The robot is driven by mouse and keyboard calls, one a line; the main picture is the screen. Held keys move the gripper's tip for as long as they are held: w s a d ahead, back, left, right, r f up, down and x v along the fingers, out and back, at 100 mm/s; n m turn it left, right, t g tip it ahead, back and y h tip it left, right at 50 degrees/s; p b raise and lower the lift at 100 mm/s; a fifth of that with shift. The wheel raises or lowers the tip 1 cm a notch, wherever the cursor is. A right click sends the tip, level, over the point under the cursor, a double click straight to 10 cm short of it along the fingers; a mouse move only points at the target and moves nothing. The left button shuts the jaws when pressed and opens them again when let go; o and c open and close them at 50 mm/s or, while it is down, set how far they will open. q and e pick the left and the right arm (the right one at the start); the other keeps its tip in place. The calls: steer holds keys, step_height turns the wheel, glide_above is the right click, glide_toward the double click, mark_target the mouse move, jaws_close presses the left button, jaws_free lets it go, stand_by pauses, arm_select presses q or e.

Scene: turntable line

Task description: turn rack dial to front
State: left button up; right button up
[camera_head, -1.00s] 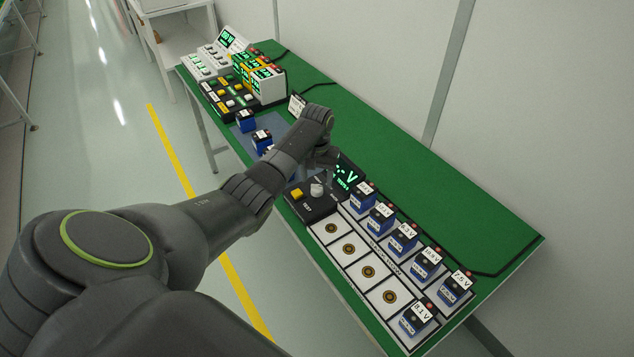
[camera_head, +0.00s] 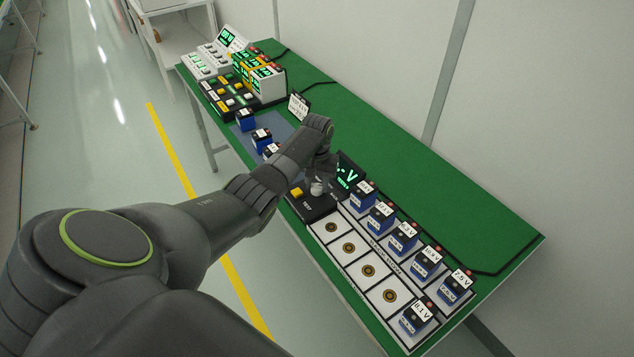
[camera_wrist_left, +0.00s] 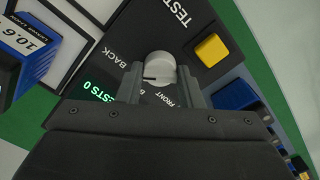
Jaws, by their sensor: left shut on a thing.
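The dial (camera_head: 317,187) is a pale round knob on the black tester box (camera_head: 311,207), beside a yellow button (camera_head: 297,192). In the left wrist view the knob (camera_wrist_left: 160,66) sits between the fingers of my left gripper (camera_wrist_left: 162,82), which is shut on it. A dark pointer line on the knob lies roughly level in that view, on its left side. The label BACK shows at the knob's upper left and FRONT at its lower right, partly hidden by a finger. In the head view my left gripper (camera_head: 319,178) is over the knob. My right gripper is not in view.
A lit green display (camera_head: 347,175) stands just behind the dial. Several blue labelled batteries (camera_head: 403,238) stand in a row to the right, beside white pads with round marks (camera_head: 368,271). More blue blocks (camera_head: 261,139) and a button panel (camera_head: 228,95) are farther back. The green table (camera_head: 420,170) is clear along its back.

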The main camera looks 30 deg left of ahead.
arm_select(q)
steer(key=shift+r+n+p, duration=0.2)
steer(key=shift+n+p, duration=0.6)
steer(key=shift+n, duration=0.2)
steer(key=n+p, duration=0.1)
steer(key=n, duration=0.1)
steer(key=shift+n, duration=0.3)
steer(key=n+p, duration=0.2)
steer(key=n, duration=0.3)
steer(key=shift+f, duration=0.1)
steer(key=n+p, duration=0.1)
steer(key=n, duration=0.4)
steer(key=shift+n+p, duration=0.3)
steer(key=shift+n, duration=2.3)
steer(key=o, duration=1)
steer(key=shift+f, duration=0.1)
steer(key=shift+p, duration=0.3)
